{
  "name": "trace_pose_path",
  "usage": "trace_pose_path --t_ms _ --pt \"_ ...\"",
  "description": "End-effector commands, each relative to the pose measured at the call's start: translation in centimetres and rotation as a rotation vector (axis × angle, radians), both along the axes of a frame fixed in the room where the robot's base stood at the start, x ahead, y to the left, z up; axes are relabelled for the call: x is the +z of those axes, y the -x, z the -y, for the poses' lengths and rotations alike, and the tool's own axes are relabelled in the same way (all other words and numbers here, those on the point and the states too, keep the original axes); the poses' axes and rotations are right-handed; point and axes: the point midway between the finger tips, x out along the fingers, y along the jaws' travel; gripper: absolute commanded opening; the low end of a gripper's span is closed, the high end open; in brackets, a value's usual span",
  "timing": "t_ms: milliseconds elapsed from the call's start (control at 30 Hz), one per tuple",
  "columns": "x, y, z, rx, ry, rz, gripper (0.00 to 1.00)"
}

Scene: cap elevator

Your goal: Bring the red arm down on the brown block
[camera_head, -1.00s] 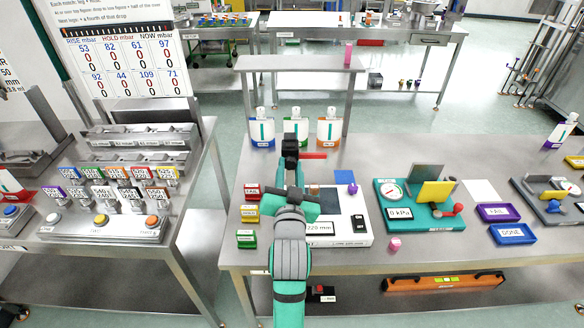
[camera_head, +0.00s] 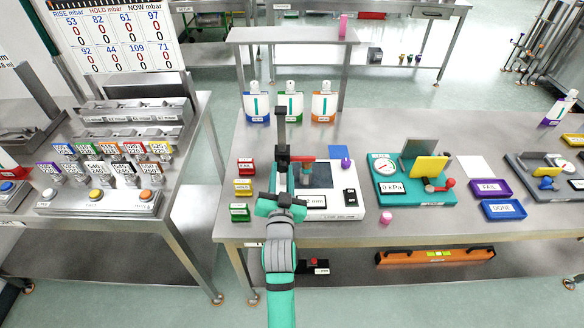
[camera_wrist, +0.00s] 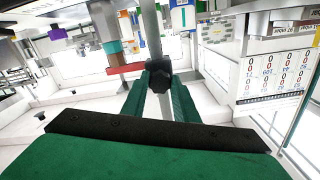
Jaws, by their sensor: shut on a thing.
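The red arm (camera_head: 302,159) sticks out to the right from a black carriage (camera_head: 283,152) on an upright grey post (camera_head: 281,126). The red arm also shows in the wrist view (camera_wrist: 125,69). In the head view the carriage and arm partly hide the block.
A white device with a display (camera_head: 318,203) stands beneath the post. Red, yellow and green boxes (camera_head: 243,187) are to its left. Several bottles (camera_head: 290,106) stand behind. A teal gauge unit (camera_head: 400,192) is to the right, with purple and blue trays (camera_head: 503,209) beyond.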

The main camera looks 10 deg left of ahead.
Motion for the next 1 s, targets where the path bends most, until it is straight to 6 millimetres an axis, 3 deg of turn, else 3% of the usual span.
trace_pose_path --t_ms 267,300,367,733,1000 --pt "-0.2 0.0 0.1 -0.003 0.002 -0.005 0.09" --pt "-0.3 0.0 0.1 -0.002 0.002 -0.004 0.34" --pt "-0.2 0.0 0.0 -0.001 0.002 -0.004 0.46" --pt "-0.2 0.4 0.1 0.000 0.001 -0.002 0.46" --pt "-0.3 4.0 1.0 0.000 0.002 -0.004 0.46"
